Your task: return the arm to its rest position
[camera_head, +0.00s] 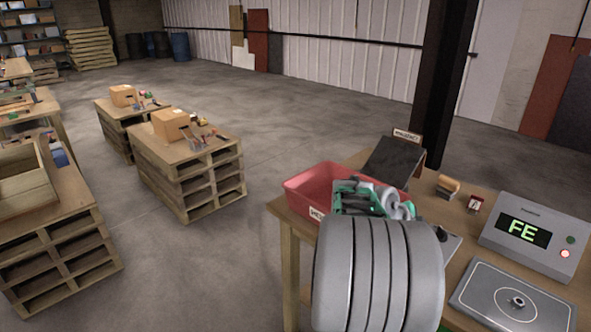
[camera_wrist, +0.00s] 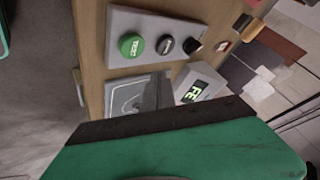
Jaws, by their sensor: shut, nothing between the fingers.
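The wooden table (camera_head: 474,222) bears a red bin (camera_head: 305,193), a detector reading FE (camera_head: 525,238) and a plate (camera_head: 480,291) with a metal nut (camera_head: 517,301) on it. A panel (camera_wrist: 180,28) has a green button (camera_wrist: 131,45). Pallet stacks (camera_head: 205,178) stand left; floor between is clear.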

